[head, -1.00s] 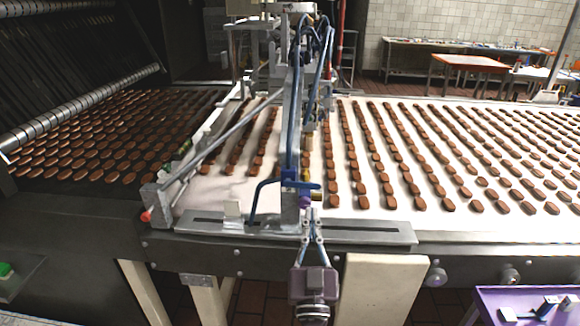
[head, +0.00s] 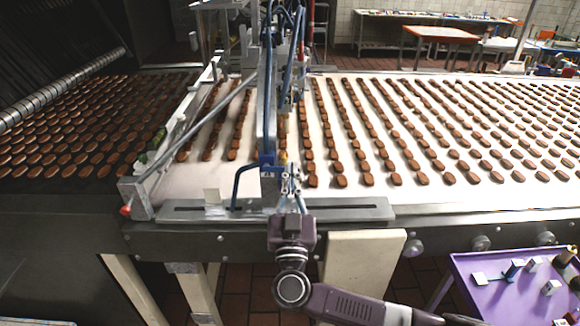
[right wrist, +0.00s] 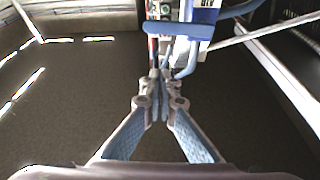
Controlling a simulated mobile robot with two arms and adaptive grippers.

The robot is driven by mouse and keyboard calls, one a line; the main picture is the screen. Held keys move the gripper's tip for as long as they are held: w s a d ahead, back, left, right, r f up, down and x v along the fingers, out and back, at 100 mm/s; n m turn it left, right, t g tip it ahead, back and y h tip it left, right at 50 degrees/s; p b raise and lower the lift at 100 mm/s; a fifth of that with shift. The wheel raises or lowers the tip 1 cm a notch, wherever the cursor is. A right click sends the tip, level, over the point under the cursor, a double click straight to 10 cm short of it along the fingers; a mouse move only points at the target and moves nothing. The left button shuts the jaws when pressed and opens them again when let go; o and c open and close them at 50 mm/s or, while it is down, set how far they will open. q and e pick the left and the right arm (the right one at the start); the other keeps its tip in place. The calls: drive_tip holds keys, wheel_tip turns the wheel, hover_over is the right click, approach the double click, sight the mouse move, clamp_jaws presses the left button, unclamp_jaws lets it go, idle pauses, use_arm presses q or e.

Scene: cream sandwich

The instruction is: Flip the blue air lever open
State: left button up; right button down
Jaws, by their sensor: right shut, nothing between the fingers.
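The blue air lever (right wrist: 178,30) shows in the right wrist view as a flat blue bar lying crosswise at the top middle, in front of a valve with thin hoses. In the head view, only a small blue part of the valve (head: 267,160) shows on the upright post; my right gripper hides most of the lever. My right gripper (head: 288,170) points forward at the post, its fingers shut and empty. In the right wrist view its fingertips (right wrist: 160,76) meet just below the lever; I cannot tell whether they touch it. My left gripper is not in view.
A grey post (head: 268,100) with blue hoses stands over the white conveyor (head: 185,182), which carries rows of brown biscuits. A bent blue pipe (head: 238,180) is left of my gripper. A purple cart (head: 500,295) with small items stands at lower right.

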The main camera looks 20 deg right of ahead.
sight(281, 168)
drive_tip(key=shift+w+d+f+p, duration=0.25)
drive_tip(key=shift+w+f, duration=0.15)
drive_tip(key=shift+w, duration=0.35)
drive_tip(key=shift+w+d+f+p, duration=0.15)
drive_tip(key=shift+w+f+p, duration=0.2)
drive_tip(key=shift+w, duration=0.4)
drive_tip(key=shift+w+d+f+p, duration=0.2)
drive_tip(key=shift+w+f, duration=0.25)
drive_tip(key=shift+w, duration=0.3)
drive_tip(key=shift+w+f, duration=0.1)
drive_tip(key=shift+f, duration=0.05)
